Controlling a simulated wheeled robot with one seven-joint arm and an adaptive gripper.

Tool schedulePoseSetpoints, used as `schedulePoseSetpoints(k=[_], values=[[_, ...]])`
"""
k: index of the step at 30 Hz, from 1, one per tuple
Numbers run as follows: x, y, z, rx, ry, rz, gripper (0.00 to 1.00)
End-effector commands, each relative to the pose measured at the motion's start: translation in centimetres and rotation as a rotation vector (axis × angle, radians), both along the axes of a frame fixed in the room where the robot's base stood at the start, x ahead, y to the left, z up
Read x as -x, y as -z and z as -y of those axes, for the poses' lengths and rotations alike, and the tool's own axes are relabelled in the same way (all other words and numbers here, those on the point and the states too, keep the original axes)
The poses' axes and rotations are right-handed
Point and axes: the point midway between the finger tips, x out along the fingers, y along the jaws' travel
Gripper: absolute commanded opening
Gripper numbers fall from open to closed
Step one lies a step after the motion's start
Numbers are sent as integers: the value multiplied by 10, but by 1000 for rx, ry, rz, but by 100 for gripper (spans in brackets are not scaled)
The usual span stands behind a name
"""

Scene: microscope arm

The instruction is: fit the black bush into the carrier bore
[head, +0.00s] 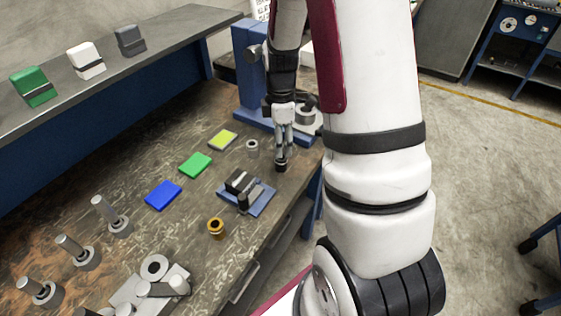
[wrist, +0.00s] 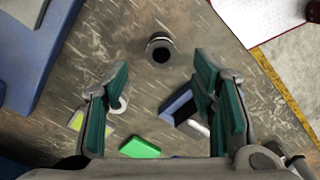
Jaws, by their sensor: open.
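The black bush (head: 281,166) stands on the bench just below my gripper (head: 284,148) in the head view. In the wrist view the bush (wrist: 160,48) is a short dark ring with a paler rim, ahead of the fingertips and between their lines. My gripper (wrist: 160,95) is open and empty, its green-padded fingers well apart. I cannot tell for sure which part is the carrier. A pale grey part with a round bore (head: 155,267) lies at the front left in the head view, partly cut off by the frame.
A grey bush (head: 252,148) and a brass bush (head: 217,228) stand nearby. A blue fixture (head: 262,197) holds dark blocks. Blue (head: 163,195), green (head: 195,165) and yellow (head: 222,140) pads lie left. A blue stand (head: 250,85) rises behind.

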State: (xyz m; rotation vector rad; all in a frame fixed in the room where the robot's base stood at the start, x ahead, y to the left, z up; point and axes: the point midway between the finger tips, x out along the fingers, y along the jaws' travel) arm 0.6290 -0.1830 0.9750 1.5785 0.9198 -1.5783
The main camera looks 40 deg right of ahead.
Motion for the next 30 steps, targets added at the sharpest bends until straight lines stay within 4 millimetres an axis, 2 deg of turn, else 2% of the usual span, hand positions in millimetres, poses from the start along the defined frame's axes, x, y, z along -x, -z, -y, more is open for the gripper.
schedulePoseSetpoints(k=[8,15,18,26,29,30], values=[[2,20,0,-1,0,-3,52],[2,52,0,-1,1,-3,52],[1,60,0,0,0,-1,52],[0,62,0,0,1,1,52],[0,62,0,0,1,1,34],[0,62,0,0,1,1,25]])
